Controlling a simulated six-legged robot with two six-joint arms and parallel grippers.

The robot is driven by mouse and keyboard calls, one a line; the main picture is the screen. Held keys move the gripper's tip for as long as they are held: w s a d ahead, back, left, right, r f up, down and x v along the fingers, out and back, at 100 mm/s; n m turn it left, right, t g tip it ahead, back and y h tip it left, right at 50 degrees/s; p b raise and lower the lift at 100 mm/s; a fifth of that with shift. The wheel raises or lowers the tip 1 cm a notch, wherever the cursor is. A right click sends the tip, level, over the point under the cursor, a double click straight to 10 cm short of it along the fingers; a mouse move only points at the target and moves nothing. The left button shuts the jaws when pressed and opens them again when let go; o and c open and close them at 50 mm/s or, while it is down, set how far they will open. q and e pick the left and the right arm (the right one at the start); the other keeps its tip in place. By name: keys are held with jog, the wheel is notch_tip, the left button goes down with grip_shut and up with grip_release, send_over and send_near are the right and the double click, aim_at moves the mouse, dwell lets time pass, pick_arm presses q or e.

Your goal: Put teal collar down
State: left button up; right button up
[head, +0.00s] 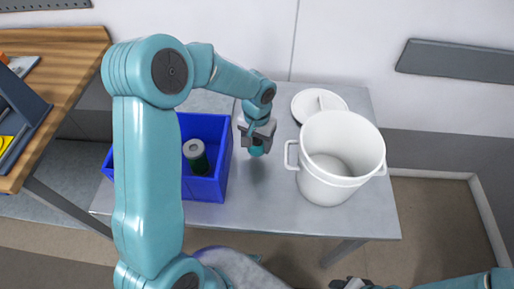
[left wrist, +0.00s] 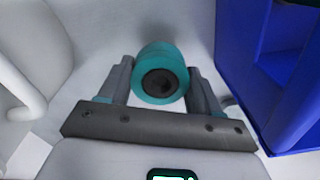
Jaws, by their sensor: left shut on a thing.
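The teal collar (left wrist: 160,72) is a short teal cylinder with a dark round hole in its end. My left gripper (left wrist: 160,85) is shut on it, one finger on each side. In the head view the collar (head: 256,151) shows just below my left gripper (head: 256,138), over the grey table (head: 262,205) between the blue bin and the white drum. I cannot tell whether the collar touches the table. My right gripper (head: 350,284) shows only in part at the bottom edge, and its jaws are unclear.
A blue bin (head: 207,189) holding a dark green cylinder with a pale top (head: 195,150) stands left of the collar. A white drum (head: 318,185) with handles stands to the right, with a white lid (head: 305,104) behind it. Table in front of the collar is clear.

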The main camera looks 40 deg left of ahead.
aim_at(257, 150)
pick_arm(q)
jog(key=shift+f, duration=2.2)
jog(key=o, duration=1.2)
